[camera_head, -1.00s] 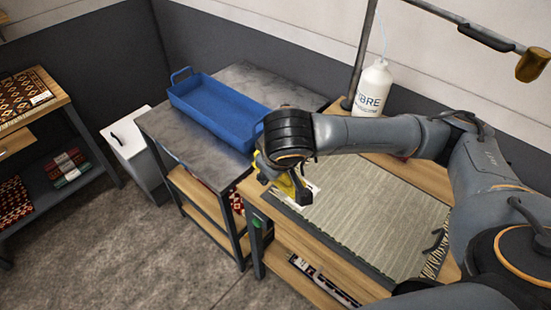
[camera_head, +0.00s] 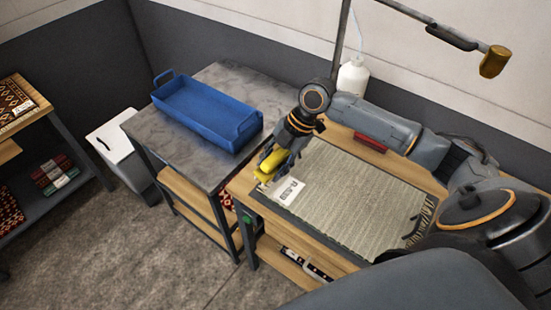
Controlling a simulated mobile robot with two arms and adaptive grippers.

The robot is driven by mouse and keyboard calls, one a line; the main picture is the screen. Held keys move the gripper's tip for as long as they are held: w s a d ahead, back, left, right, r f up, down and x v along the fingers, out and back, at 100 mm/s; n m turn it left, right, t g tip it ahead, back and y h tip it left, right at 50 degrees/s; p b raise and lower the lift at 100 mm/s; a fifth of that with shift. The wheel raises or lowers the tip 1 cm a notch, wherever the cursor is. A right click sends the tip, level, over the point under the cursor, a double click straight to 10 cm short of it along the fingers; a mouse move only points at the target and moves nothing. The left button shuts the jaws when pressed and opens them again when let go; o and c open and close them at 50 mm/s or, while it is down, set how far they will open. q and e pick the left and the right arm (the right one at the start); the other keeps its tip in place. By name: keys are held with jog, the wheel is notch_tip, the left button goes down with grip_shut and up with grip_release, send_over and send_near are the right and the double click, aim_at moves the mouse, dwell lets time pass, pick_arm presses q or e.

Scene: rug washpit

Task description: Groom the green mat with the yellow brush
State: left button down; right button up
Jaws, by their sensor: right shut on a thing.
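The mat (camera_head: 365,205) lies flat on the wooden-topped table; it looks pale grey-green and ribbed, with a dark fringe at its right end. A white label (camera_head: 289,191) lies at its left end. My right gripper (camera_head: 272,160) is at the mat's left end, shut on the yellow brush (camera_head: 266,171). The brush is partly hidden by the fingers, and I cannot tell whether it touches the mat. My left gripper is not in view.
A blue tray (camera_head: 200,122) stands on the grey table to the left. A white bottle (camera_head: 352,78) and a red-topped item (camera_head: 371,142) are at the wooden table's back. A lamp (camera_head: 493,62) hangs at the upper right. A white bin (camera_head: 112,140) stands left.

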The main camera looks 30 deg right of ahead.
jog(key=shift+w+d+n, duration=0.1)
jog(key=shift+d+n, duration=0.3)
jog(key=shift+f, duration=0.3)
notch_tip(320, 180, down, 4)
jog(key=b, duration=0.4)
jog(key=shift+f+b, duration=0.25)
jog(key=shift+b, duration=0.05)
